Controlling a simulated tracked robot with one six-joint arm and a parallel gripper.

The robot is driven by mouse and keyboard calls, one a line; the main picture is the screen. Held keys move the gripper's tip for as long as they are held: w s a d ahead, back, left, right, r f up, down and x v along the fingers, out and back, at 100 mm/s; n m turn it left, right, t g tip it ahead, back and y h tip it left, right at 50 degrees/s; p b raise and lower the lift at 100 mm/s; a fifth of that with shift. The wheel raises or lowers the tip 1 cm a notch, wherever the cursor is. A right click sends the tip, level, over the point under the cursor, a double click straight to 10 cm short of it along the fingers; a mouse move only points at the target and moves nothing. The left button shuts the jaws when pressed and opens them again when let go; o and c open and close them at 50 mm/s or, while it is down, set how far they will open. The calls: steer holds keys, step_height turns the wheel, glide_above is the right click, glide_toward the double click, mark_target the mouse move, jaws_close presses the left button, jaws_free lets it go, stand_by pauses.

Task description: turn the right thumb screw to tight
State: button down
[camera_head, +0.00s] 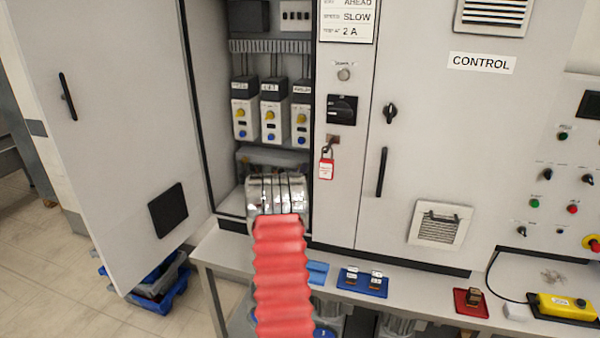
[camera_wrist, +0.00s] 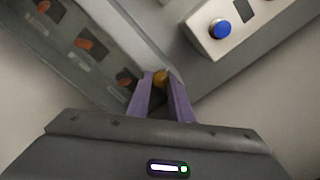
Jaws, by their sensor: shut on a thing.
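A small brass-coloured thumb screw (camera_wrist: 161,74) shows at the centre of the wrist view. The two purple fingers of my gripper (camera_wrist: 161,84) are closed on it, one on each side. I cannot tell from its round head how far it is turned. In the head view my arm reaches into the open cabinet (camera_head: 203,110), below the row of modules. My fingers and the screw are hidden there behind my silver wrist. No second thumb screw can be made out clearly.
A white module with a blue button (camera_wrist: 219,29) is close to my fingers in the wrist view. Several modules (camera_head: 270,110) stand above my wrist. The cabinet door (camera_head: 110,120) is open at left. A red padlock (camera_head: 326,168) hangs at right.

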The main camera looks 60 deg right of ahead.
steer(key=shift+w+a+f, duration=0.2)
steer(key=shift+f, duration=0.25)
steer(key=c, duration=1.9)
jaws_free()
steer(key=o, duration=0.3)
steer(key=shift+r, duration=0.15)
steer(key=shift+s+d+r, duration=0.1)
steer(key=shift+r, duration=0.05)
steer(key=a, duration=0.4)
steer(key=s+a, duration=0.1)
steer(key=a, duration=0.4)
steer(key=s+a, duration=0.1)
steer(key=a, duration=0.3)
steer(key=shift+a, duration=0.35)
